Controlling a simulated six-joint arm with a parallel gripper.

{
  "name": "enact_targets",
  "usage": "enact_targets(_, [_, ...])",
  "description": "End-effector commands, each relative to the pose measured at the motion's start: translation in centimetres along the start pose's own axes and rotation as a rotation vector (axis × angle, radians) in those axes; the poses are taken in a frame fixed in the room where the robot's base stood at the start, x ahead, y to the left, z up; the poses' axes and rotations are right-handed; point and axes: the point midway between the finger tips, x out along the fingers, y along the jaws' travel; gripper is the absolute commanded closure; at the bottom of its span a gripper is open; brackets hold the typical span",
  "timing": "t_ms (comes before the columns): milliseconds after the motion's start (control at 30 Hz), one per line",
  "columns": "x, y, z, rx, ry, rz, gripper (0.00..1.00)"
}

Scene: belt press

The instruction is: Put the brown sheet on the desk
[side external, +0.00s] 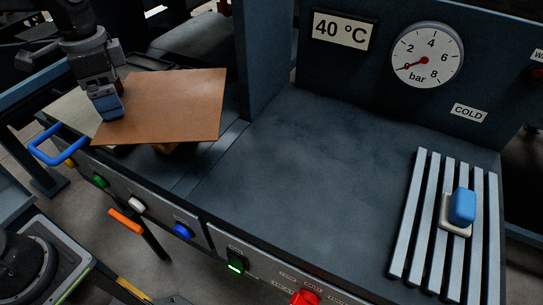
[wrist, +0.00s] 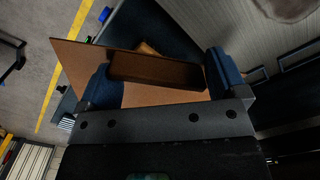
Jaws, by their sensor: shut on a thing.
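The brown sheet (side external: 185,105) is a flat, thin panel at the left of the side view, over the left end of the dark worktop. My gripper (side external: 108,107) is at its left part, with blue fingers shut. In the wrist view the sheet (wrist: 80,62) spreads beyond the fingers, and a dark brown bar (wrist: 155,72) lies between them, apparently its grip. The sheet looks raised above the surface, though its exact height is hard to tell. I cannot tell which surface is the desk.
The middle of the dark worktop (side external: 300,165) is bare. A slatted rack (side external: 408,220) with a blue-handled tool (side external: 462,206) stands at right. A dark upright post (side external: 264,60) rises behind the sheet's right side. Buttons and a blue handle (side external: 50,146) line the front.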

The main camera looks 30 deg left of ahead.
Motion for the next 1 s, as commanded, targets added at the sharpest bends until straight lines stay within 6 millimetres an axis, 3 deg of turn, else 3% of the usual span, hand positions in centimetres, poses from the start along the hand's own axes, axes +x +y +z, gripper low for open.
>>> enact_targets(33, [-0.6,1.6,-0.7,0.104,0.002,-0.002,0.34])
enact_targets(167, [0.5,4.5,-3.0,0.178,-0.002,0.002,0.34])
enact_targets(333, [1.7,10.0,-5.7,0.31,-0.002,0.002,0.34])
enact_targets(600, [3.4,18.5,-7.7,0.487,0.0,0.001,0.34])
enact_targets(800, [3.9,21.1,-7.9,0.537,0.001,0.001,0.34])
enact_targets(1000, [4.0,19.4,-10.7,0.537,0.0,0.001,0.34])
